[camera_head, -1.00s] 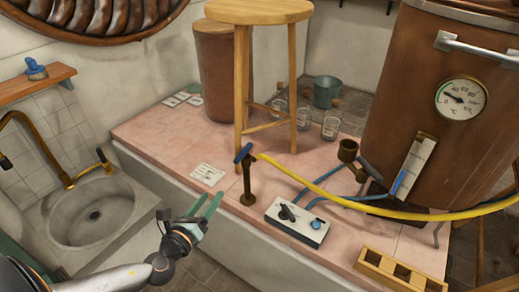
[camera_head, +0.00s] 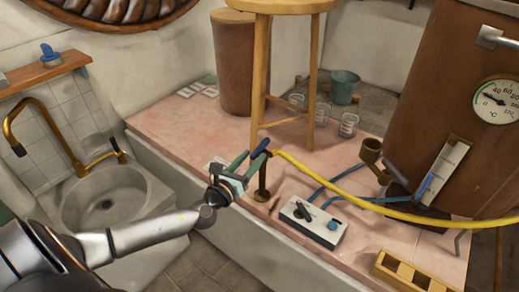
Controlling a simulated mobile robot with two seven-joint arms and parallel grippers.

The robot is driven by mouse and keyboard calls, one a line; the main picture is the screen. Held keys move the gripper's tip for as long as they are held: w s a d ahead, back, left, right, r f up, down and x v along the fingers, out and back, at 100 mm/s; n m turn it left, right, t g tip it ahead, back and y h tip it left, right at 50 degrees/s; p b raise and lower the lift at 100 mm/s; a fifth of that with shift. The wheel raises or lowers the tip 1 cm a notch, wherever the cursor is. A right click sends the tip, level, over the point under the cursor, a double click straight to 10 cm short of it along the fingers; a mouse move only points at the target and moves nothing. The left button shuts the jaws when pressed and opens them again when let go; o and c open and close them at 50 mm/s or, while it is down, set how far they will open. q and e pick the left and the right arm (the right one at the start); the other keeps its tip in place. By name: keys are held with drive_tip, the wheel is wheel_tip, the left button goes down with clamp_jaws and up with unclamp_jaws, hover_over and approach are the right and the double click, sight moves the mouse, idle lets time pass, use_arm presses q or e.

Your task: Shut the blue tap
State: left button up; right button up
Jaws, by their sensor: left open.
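The blue tap has a short blue lever handle (camera_head: 260,147) on top of a dark brass post (camera_head: 262,182) on the pink tiled platform. A yellow hose runs from it to the right. My left gripper (camera_head: 252,158) comes in from the left, with its green fingers open. The fingertips are close beside the lever and overlap its lower left end in the picture. I cannot tell if they touch it. The gripper hides part of the post's left side. My right gripper is not in view.
A white control box (camera_head: 311,222) with a knob and blue hoses sits right of the post. A wooden stool (camera_head: 288,8) stands behind it, and a copper boiler (camera_head: 440,95) at the right. A stone sink (camera_head: 110,205) with a brass faucet is at the left.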

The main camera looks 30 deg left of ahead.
sight(259, 150)
use_arm(q)
drive_tip(key=shift+w+a, duration=0.1)
drive_tip(key=shift+w, duration=2.25)
drive_tip(key=shift+c, duration=0.2)
clamp_jaws()
